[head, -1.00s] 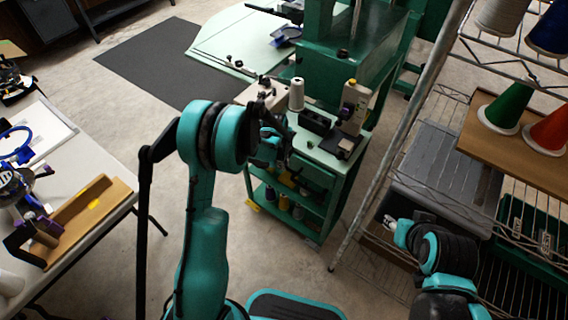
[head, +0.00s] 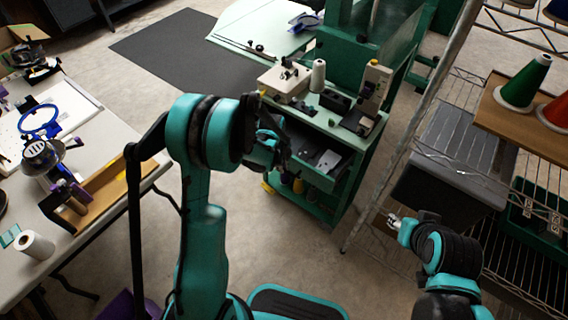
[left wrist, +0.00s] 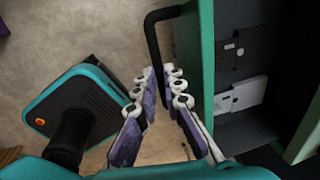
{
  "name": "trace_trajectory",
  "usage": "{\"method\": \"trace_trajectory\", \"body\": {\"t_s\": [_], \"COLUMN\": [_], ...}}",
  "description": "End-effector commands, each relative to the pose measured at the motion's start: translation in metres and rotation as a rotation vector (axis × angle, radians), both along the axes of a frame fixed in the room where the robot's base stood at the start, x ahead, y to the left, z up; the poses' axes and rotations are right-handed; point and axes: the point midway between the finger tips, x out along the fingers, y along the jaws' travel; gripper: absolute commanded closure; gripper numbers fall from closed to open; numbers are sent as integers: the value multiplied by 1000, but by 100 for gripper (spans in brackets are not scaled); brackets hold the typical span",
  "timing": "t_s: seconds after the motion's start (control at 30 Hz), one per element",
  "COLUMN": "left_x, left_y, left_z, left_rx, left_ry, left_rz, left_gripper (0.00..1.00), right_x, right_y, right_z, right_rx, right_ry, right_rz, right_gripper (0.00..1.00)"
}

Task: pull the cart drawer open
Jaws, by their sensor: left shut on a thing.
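The green cart (head: 345,175) stands ahead of me. Its top drawer (head: 318,163) is pulled out, and its dark inside shows flat grey and white items. My left gripper (head: 280,152) is at the drawer's front. In the left wrist view the black drawer handle (left wrist: 152,38) runs down from the green drawer front (left wrist: 198,60) between the fingers of my left gripper (left wrist: 165,78), which is shut on it. The handle's lower part is hidden by the fingers. My right gripper (head: 393,219) is at the right, apart from the cart, too small to read.
A white table (head: 95,150) with tools stands at the left. A wire shelf rack (head: 375,185) with a grey bin (head: 455,150) and thread cones is close on the right. Floor (head: 130,230) is free between table and cart.

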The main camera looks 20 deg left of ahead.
Motion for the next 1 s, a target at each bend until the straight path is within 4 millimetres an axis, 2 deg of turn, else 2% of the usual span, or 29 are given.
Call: {"method": "trace_trajectory", "body": {"t_s": [0.17,0.2,0.27,0.3,0.67,0.77,1.0], "left_x": [0,0,0,0,-1,-3,-13], "left_y": [0,0,0,0,0,1,4], "left_z": [-1,-1,-1,-1,6,19,70], "left_rx": [-1,-1,-1,-1,0,0,0], "left_ry": [1,1,1,1,0,0,1], "left_rz": [0,0,0,0,0,0,0], "left_gripper": [100,86,70,69,69,69,69], "right_x": [0,0,0,0,0,0,0], "right_y": [0,0,0,0,0,0,0], "right_z": [0,0,0,0,0,0,0], "right_rx": [0,0,0,0,0,0,0], "right_ry": [0,0,0,0,0,0,0], "right_rz": [0,0,0,0,0,0,0], "right_gripper": [60,60,60,60,60,60,60]}}
